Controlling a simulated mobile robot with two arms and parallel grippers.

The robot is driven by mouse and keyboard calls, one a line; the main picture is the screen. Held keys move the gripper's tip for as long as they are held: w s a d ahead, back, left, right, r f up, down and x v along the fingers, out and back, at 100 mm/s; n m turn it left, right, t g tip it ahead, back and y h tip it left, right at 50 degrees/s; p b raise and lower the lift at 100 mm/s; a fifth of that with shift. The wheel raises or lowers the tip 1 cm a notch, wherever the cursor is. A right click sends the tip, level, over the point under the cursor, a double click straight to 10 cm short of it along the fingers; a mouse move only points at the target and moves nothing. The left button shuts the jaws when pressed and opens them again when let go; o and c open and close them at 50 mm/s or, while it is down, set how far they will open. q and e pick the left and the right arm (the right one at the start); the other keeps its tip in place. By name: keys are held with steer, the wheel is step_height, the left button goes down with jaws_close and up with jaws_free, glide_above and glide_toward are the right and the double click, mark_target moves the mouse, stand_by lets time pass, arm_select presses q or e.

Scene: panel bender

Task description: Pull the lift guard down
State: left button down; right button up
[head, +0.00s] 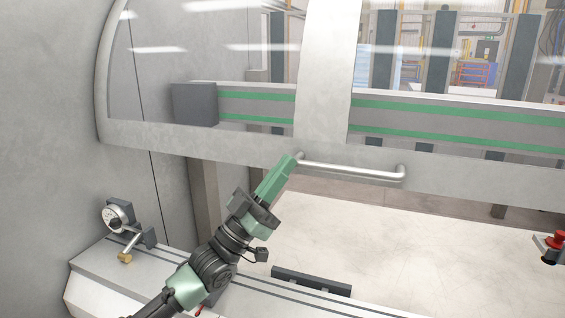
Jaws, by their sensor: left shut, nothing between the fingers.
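The lift guard (220,141) is a grey frame with clear windows, across the upper part of the head view. Its lower edge hangs above the pale machine table. A silver bar handle (350,170) is fixed along that lower edge. My left gripper (291,160) is shut, with its green fingertips at the left end of the handle. The fingers overlap the handle's end in the picture; I cannot tell whether they touch it. Nothing shows between them. My right gripper is not in view.
The pale table (410,245) below the guard is mostly clear. A dark bar (311,282) lies at its front edge. A dial device with a lever (118,216) stands at the left, and a red button (555,239) is at the far right.

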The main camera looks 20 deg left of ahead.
arm_select(q)
step_height(320, 180, down, 12)
steer(key=b, duration=0.6)
steer(key=shift+w+y+b, duration=0.3)
steer(key=shift+b, duration=0.05)
steer(key=shift+d+r, duration=0.1)
